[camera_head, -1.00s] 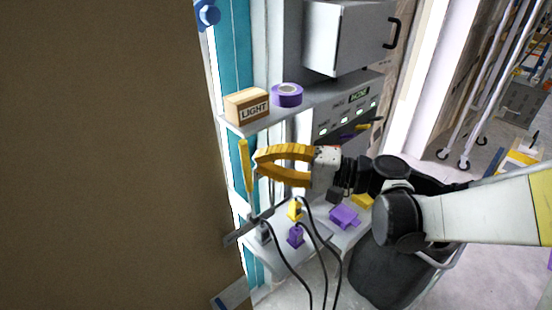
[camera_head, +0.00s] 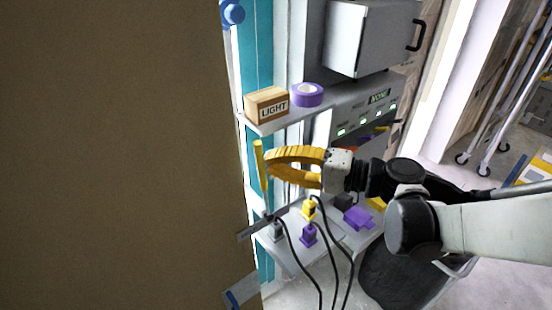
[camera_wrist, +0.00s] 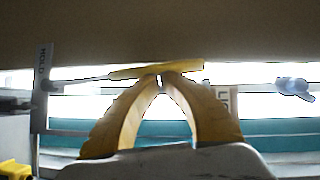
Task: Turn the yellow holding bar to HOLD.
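The yellow holding bar (camera_head: 260,166) stands nearly upright beside the edge of the brown panel in the head view. In the wrist view the bar (camera_wrist: 130,71) lies across the picture, just beyond my fingertips. My gripper (camera_head: 270,166) is to the right of the bar, its yellow fingers brought together with only a narrow gap at the tips. The tips (camera_wrist: 161,76) are at or very near the bar; I cannot tell whether they touch. The bar is not seen between the fingers. A HOLD label (camera_wrist: 42,63) shows at the left of the wrist view.
The large brown panel (camera_head: 120,150) fills the left. A shelf above my gripper carries a LIGHT box (camera_head: 267,105) and purple tape (camera_head: 307,95). Below, a lower shelf holds yellow (camera_head: 309,209) and purple (camera_head: 309,235) plugs with black cables.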

